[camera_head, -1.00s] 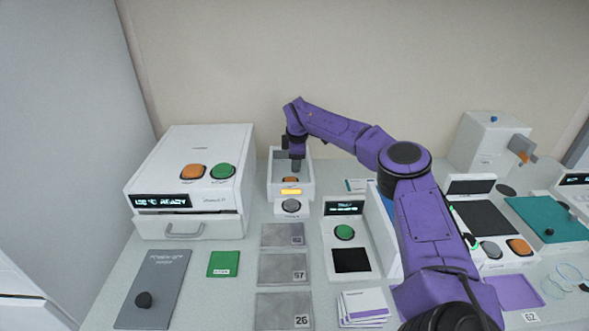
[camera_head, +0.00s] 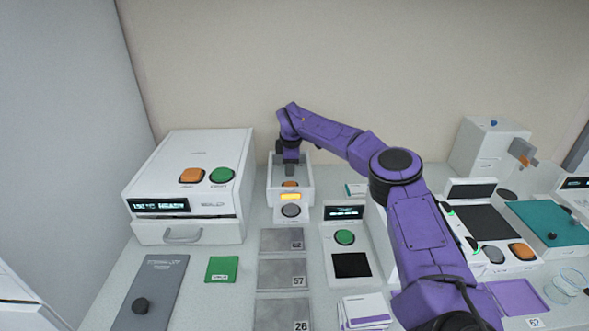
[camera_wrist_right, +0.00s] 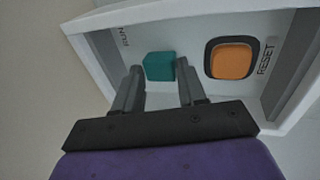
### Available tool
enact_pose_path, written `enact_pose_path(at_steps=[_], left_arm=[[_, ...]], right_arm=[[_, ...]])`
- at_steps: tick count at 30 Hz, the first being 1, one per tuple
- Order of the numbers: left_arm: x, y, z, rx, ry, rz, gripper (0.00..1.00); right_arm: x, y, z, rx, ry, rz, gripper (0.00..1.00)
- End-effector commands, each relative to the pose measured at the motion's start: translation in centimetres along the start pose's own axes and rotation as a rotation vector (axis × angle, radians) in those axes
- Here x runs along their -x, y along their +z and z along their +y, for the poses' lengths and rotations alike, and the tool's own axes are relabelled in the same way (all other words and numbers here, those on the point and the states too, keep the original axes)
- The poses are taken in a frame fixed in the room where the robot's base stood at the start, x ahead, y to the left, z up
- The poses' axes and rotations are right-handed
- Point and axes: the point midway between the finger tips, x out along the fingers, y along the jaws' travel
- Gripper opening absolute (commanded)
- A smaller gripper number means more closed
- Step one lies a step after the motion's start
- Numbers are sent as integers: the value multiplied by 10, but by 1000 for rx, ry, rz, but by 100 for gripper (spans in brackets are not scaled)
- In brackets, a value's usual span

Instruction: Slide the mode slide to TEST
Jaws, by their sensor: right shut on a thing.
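The mode slide shows as a teal block (camera_wrist_right: 160,66) on the sloped face of a white device (camera_head: 303,206), near a RUN label. The TEST label is not visible. My right gripper (camera_wrist_right: 158,90) has its two grey fingers on either side of the teal block and is shut on it. In the head view my right gripper (camera_head: 290,168) reaches down into the back of the white device, and the slide is hidden there. My left gripper is not in view.
An orange RESET button (camera_wrist_right: 231,60) sits right beside the fingers. The device's raised side walls are close. A large white box (camera_head: 190,185) stands to the left, and a small console (camera_head: 346,240) stands at front right. Grey numbered plates (camera_head: 281,273) lie in front.

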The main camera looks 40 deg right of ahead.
Motion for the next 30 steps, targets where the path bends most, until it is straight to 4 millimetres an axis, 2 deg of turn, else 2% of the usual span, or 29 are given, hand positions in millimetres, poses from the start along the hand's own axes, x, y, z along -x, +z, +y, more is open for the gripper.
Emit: enact_pose_path(at_steps=[18, 28, 29, 30], left_arm=[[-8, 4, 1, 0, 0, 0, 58], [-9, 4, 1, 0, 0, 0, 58], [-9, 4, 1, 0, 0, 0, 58], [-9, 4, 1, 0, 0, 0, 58]], right_arm=[[-3, -30, -2, 1, -3, -2, 22], [-2, -34, -2, 1, -4, -1, 22], [-2, -34, -2, 1, -5, -1, 47], [-2, -34, -2, 1, -5, -1, 53]])
